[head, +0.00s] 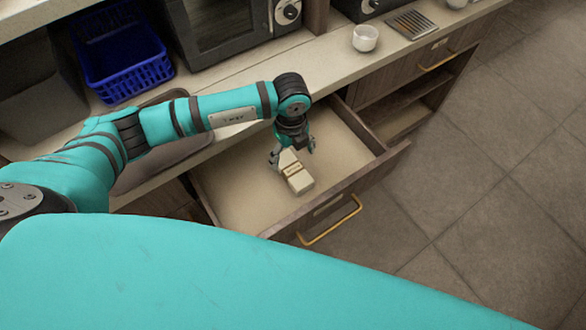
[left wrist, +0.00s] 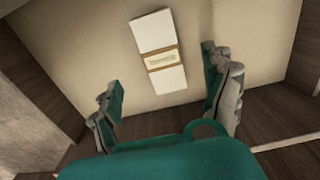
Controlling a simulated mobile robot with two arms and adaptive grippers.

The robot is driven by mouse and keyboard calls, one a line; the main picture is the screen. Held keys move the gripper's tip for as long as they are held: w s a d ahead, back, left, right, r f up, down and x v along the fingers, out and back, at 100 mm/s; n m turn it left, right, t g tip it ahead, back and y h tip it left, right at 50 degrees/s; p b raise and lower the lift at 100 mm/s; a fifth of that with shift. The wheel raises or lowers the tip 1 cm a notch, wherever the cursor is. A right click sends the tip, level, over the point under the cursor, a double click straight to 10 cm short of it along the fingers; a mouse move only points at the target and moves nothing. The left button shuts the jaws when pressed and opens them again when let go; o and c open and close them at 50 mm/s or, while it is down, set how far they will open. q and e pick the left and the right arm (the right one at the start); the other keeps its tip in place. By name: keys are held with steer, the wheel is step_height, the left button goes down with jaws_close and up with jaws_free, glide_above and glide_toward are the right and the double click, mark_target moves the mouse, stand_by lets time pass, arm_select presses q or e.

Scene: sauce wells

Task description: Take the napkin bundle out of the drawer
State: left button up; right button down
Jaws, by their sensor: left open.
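The napkin bundle (head: 295,172) is a small cream block with a tan band, lying in the open drawer (head: 237,207). My left gripper (head: 291,152) is open and points down into the drawer, over or just behind the bundle. In the left wrist view the bundle (left wrist: 159,55) lies on the pale drawer floor (left wrist: 90,50), ahead of and between the two spread fingers of my gripper (left wrist: 166,92). Neither finger appears to touch it. My right gripper is not in view.
The drawer front with a brass handle (head: 331,220) sticks out from the counter (head: 330,56). A white cup (head: 365,38), a blue basket (head: 122,60) and a dark microwave (head: 222,25) stand on the counter. Open floor (head: 480,180) lies to the right.

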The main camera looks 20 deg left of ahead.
mark_target(293, 169)
arm_select(q)
steer(key=f+p, duration=0.1)
steer(key=f, duration=0.7)
steer(key=shift+d+f, duration=0.2)
steer(key=c, duration=1.3)
steer(key=shift+r, duration=0.1)
